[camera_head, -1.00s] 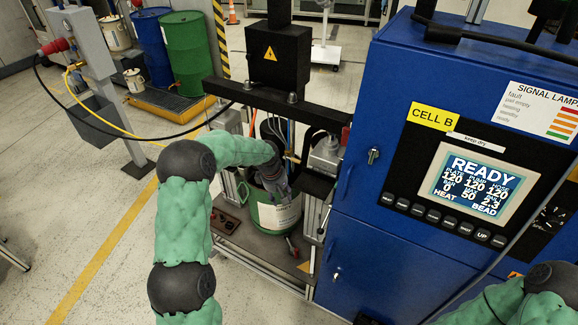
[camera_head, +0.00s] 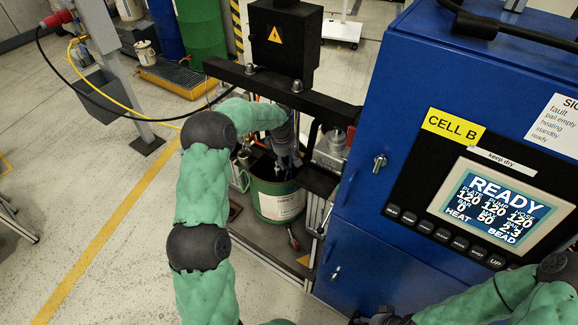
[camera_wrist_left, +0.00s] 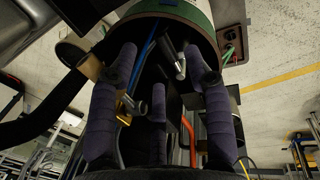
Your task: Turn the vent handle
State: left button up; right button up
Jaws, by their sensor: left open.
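My left gripper (camera_head: 288,163) reaches down at the mouth of the green pail (camera_head: 277,201), under the black crossbeam. In the left wrist view its purple-padded fingers (camera_wrist_left: 160,78) are spread and open, with nothing clearly held between them. A small bare metal pin or lever (camera_wrist_left: 181,66) shows just beyond the fingers, near the pail rim; I cannot tell whether it is the vent handle. In the head view my left gripper and forearm hide that area. A dark end of my right arm (camera_head: 386,318), likely the gripper, shows at the bottom edge; its fingers cannot be made out.
The blue cabinet (camera_head: 370,225) with its READY screen (camera_head: 494,205) stands close on the right. The black crossbeam (camera_head: 325,106) and black box (camera_head: 285,42) are above the pail. Floor at left is open.

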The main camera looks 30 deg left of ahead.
aim_at(288, 168)
pick_arm(q)
jog(key=shift+w+f+b, duration=0.15)
jog(key=shift+w+f, duration=0.1)
jog(key=shift+f, duration=0.85)
jog(key=shift+w+f+b, duration=0.15)
jog(key=shift+w+f, duration=0.05)
jog(key=shift+f, duration=0.85)
grip_shut()
